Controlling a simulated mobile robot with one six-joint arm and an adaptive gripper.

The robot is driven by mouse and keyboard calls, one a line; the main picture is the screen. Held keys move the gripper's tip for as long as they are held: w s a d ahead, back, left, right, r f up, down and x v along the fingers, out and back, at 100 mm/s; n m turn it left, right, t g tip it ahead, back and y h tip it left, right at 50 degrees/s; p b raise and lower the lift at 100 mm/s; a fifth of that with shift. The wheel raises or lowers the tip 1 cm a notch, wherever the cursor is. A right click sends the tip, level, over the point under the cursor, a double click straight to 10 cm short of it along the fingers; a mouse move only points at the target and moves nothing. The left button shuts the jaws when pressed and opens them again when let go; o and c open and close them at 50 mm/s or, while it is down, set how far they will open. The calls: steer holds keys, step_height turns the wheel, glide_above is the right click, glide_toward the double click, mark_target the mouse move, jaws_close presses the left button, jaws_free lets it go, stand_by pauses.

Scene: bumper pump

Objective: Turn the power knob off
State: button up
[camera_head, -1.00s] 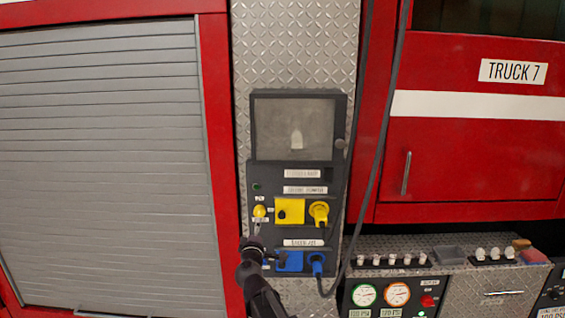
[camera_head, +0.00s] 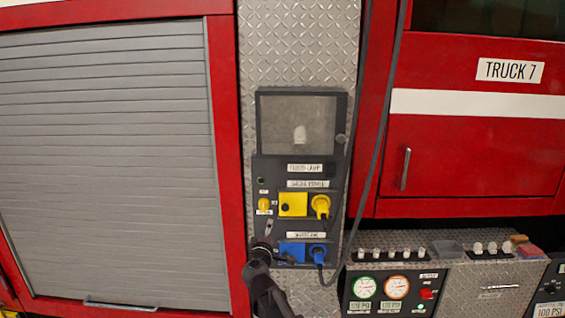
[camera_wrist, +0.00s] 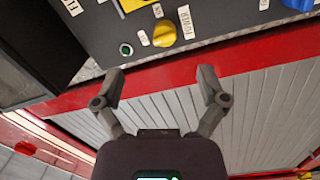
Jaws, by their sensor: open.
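The yellow power knob (camera_head: 264,204) sits at the left of the dark control panel (camera_head: 258,222) in the head view. In the wrist view the yellow knob (camera_wrist: 165,33) is near the top middle, with a "POWER" label (camera_wrist: 185,21) beside it. I cannot tell its exact setting. My gripper (camera_wrist: 163,84) is open and empty. Its two fingers are spread apart, and the knob appears beyond the gap between their tips, not touched. In the head view my gripper (camera_head: 263,241) is just below the knob and hides part of the panel's lower left.
A small green light (camera_wrist: 126,49) is near the knob. Yellow (camera_head: 320,206) and blue (camera_head: 318,254) plugs stick out at the panel's right. A dark cable (camera_head: 368,170) hangs beside it. A grey roller shutter (camera_head: 105,170) is on the left.

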steer(key=s+d+f+m+g+h, duration=0.3)
steer(key=s+d+f+m+g, duration=0.15)
steer(key=d, duration=0.55)
steer(key=s+d+f+m+g+h, duration=0.2)
steer(key=s+d+f+m+g, duration=0.3)
steer(key=d, duration=0.5)
steer(key=s+d+f+m+g+y, duration=0.1)
steer(key=s+f+m+g+y, duration=0.1)
steer(key=s, duration=0.6)
steer(key=s+f+m+g+y, duration=0.2)
steer(key=s+f+g+y, duration=0.3)
steer(key=s+f+g, duration=0.1)
steer(key=shift+s+d+f+g, duration=0.35)
steer(key=shift+s+f, duration=0.4)
steer(key=shift+s, duration=0.25)
